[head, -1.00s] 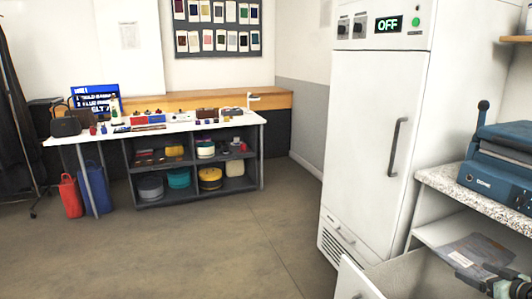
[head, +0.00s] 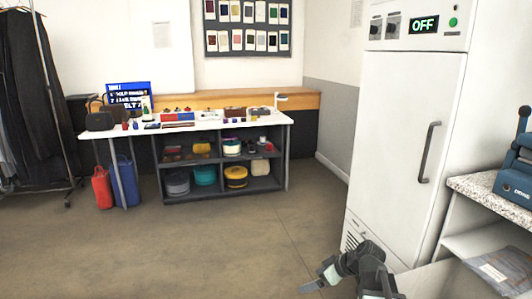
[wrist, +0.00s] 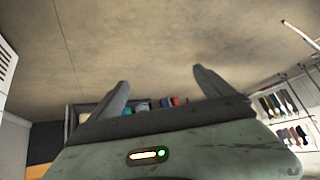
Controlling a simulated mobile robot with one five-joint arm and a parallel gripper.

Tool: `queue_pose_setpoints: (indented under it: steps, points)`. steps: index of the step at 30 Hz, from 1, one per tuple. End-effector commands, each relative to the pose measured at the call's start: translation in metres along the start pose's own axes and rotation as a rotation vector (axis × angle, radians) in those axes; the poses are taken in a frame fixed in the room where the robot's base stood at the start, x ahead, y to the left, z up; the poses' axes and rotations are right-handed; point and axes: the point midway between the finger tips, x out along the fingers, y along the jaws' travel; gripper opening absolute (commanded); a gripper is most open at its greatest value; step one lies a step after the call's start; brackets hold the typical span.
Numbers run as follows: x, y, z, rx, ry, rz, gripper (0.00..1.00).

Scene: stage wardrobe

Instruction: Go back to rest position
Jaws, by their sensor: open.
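My gripper (head: 319,277) shows at the bottom of the head view, right of centre, in front of the white cabinet's lower left side. In the wrist view my gripper (wrist: 161,77) has its two dark fingers spread apart with nothing between them. The brown floor lies beyond the fingers in that view. My gripper touches nothing that I can see.
A tall white cabinet (head: 402,140) with an "OFF" display stands at the right. A speckled counter (head: 490,190) with a blue machine (head: 516,180) is beside it. A white worktable (head: 215,124) stands at the back, and a clothes rack (head: 40,110) at the left. The middle floor (head: 230,240) is clear.

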Motion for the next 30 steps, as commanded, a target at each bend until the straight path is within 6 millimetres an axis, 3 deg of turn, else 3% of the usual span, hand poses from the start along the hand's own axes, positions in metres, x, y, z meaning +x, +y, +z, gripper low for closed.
queue_pose_setpoints:
  steps: [1, 6, 9, 12, 17, 18, 26, 30]
  points:
    - [0.016, -0.028, -0.002, 0.005, -0.061, -0.026, 0.92]
    - [0.044, -0.093, 0.021, 0.128, -0.326, -0.012, 0.92]
    - [0.037, -0.102, 0.048, 0.266, -0.463, 0.075, 0.92]
    - [0.019, -0.094, 0.077, 0.438, -0.563, 0.194, 0.92]
    - [0.0, -0.088, 0.101, 0.729, -0.639, 0.364, 0.92]
    - [-0.006, -0.09, 0.096, 0.789, -0.631, 0.381, 0.92]
    - [-0.074, -0.097, 0.036, 0.776, -0.629, 0.375, 0.92]
    - [-0.118, -0.102, -0.001, 0.775, -0.628, 0.374, 0.92]
